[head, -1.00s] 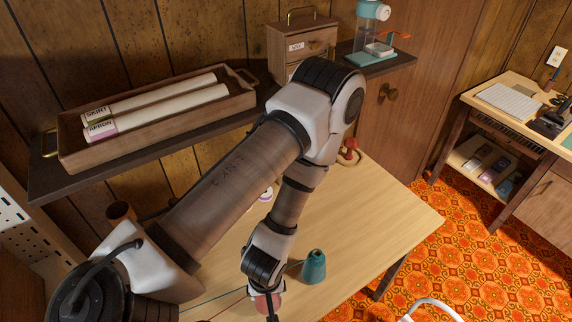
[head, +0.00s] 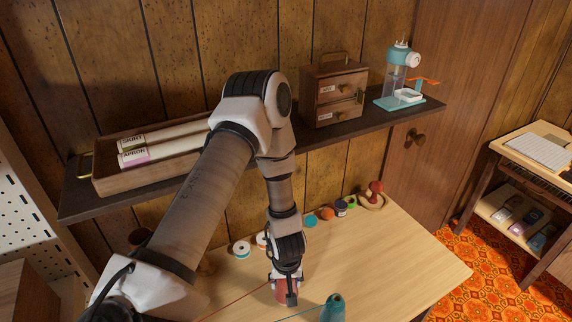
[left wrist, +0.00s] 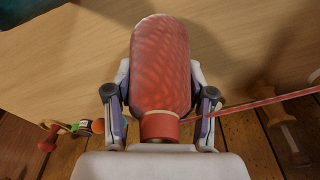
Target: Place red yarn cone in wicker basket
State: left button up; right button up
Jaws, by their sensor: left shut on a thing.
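The red yarn cone (head: 288,287) is held by my left gripper (head: 286,283) above the light wooden table. In the left wrist view the cone (left wrist: 160,65) fills the middle, its narrow red end with a pale ring between the two fingers of the gripper (left wrist: 160,100). A red strand runs from it to the right in that view. In the head view, part of the cone is hidden behind the fingers. No wicker basket shows in either view. My right gripper is not in view.
A teal cone (head: 333,308) stands on the table (head: 400,255), right of my gripper. Spools (head: 310,221) and a red pincushion-like item (head: 375,188) line the table's back. A shelf (head: 235,168) above holds a wooden tray and a small drawer box (head: 334,92). The table's right side is clear.

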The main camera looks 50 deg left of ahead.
aim_at(286, 286)
pick_arm(q)
jog(key=shift+w+a+f+b, duration=0.1)
jog(key=shift+w+f+b, duration=0.1)
jog(key=shift+f, duration=0.7)
jog(key=shift+w+a+f+b, duration=0.1)
jog(key=shift+f+b, duration=0.1)
jog(key=shift+f, duration=0.7)
jog(key=shift+f, duration=0.1)
jog(key=o, duration=1.3)
jog(key=shift+c, duration=0.2)
